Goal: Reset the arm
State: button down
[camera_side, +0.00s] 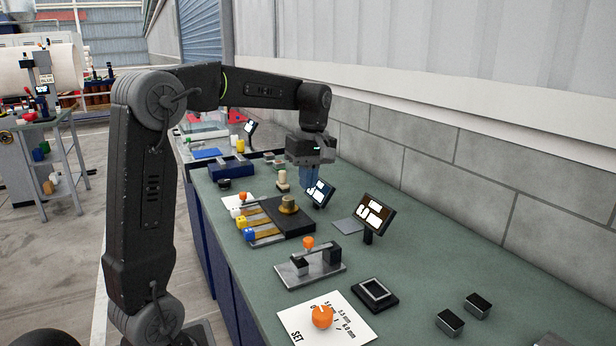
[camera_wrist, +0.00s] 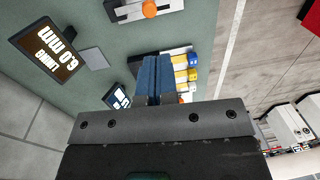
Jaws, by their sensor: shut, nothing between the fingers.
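My gripper (camera_side: 312,178) hangs over the green bench (camera_side: 415,285), behind a small tilted screen (camera_side: 320,192) in the side view. Its two blue fingers point down and sit together, shut with nothing between them. In the wrist view the fingers (camera_wrist: 153,68) show side by side, partly covering a dark block behind them. That block (camera_side: 283,222) carries a brass knob (camera_side: 288,204). White, yellow and blue pieces (camera_side: 243,223) line its left edge. Whether the fingertips clear the things below cannot be told exactly.
A larger screen (camera_side: 374,214) stands on the right. Nearer are a metal fixture with an orange knob (camera_side: 308,243), a card with an orange dial (camera_side: 322,317), a dark square tray (camera_side: 375,293) and two small black blocks (camera_side: 478,304). A block wall (camera_side: 480,165) runs behind the bench.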

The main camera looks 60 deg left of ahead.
jog(key=s+d+f+m+t, duration=0.3)
jog(key=s+d+m+t, duration=0.3)
jog(key=s+d+m, duration=0.9)
jog(key=d+m, duration=0.3)
jog(key=shift+d+t, duration=0.4)
jog(key=c, duration=1.8)
grip_release()
jog(key=shift+f, duration=0.1)
jog(key=shift+c, duration=0.2)
